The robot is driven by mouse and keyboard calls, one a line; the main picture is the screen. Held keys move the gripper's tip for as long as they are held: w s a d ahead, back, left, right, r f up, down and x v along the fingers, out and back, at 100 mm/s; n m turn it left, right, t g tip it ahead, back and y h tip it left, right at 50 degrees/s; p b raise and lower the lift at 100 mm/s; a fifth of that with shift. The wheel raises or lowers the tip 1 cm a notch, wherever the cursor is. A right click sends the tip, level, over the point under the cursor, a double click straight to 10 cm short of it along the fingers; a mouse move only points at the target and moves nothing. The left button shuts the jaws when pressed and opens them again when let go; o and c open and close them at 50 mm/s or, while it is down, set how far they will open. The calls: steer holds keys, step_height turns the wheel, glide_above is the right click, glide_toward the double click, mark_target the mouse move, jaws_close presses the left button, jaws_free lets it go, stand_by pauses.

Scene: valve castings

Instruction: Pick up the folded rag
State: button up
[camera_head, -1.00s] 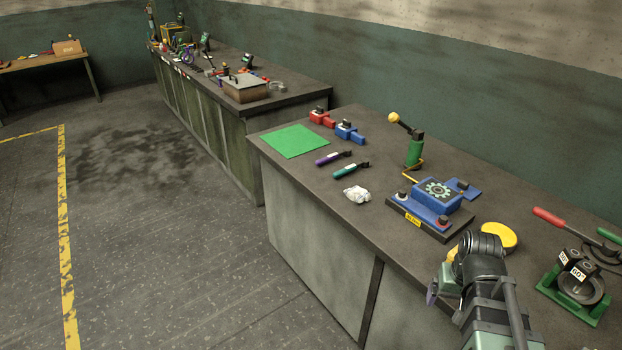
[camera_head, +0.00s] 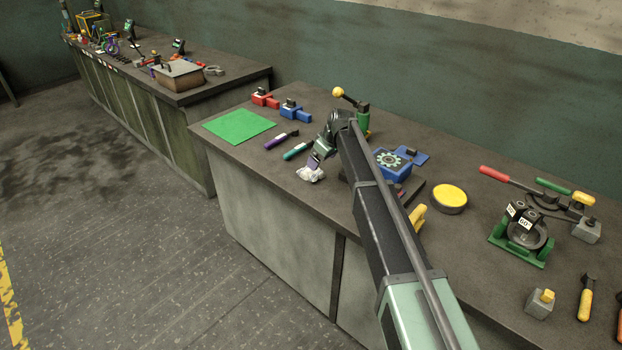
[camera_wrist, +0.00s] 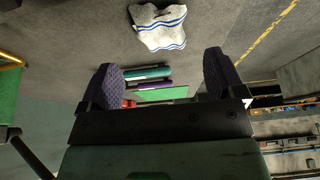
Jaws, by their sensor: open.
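The folded rag (camera_head: 311,175) is white and crumpled and lies on the bench near its front edge. In the wrist view the rag (camera_wrist: 158,27) shows blue stripes and sits at the top, beyond the fingertips. My gripper (camera_head: 315,161) is just above or beside the rag in the head view; whether it touches the rag is unclear there. In the wrist view my gripper (camera_wrist: 160,62) is open, with its two purple pads wide apart and nothing between them.
A teal-handled tool (camera_head: 297,151) and a purple-handled tool (camera_head: 281,140) lie behind the rag, near a green mat (camera_head: 239,126). A blue fixture (camera_head: 391,164) and a green post with a yellow knob (camera_head: 363,118) stand close to my arm. A yellow round (camera_head: 449,195) lies farther right.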

steer(key=b+x, duration=0.1)
steer(key=x, duration=0.2)
steer(key=shift+s+d, duration=0.1)
steer(key=shift+d, duration=0.1)
steer(key=shift+a, duration=0.15)
steer(key=b+x, duration=0.5)
steer(key=shift+f, duration=0.2)
steer(key=shift+r, duration=0.25)
steer(key=c, duration=1)
steer(key=shift+r+p, duration=0.1)
steer(key=shift+p, duration=0.2)
step_height(320, 180, up, 20)
steer(key=p, duration=2)
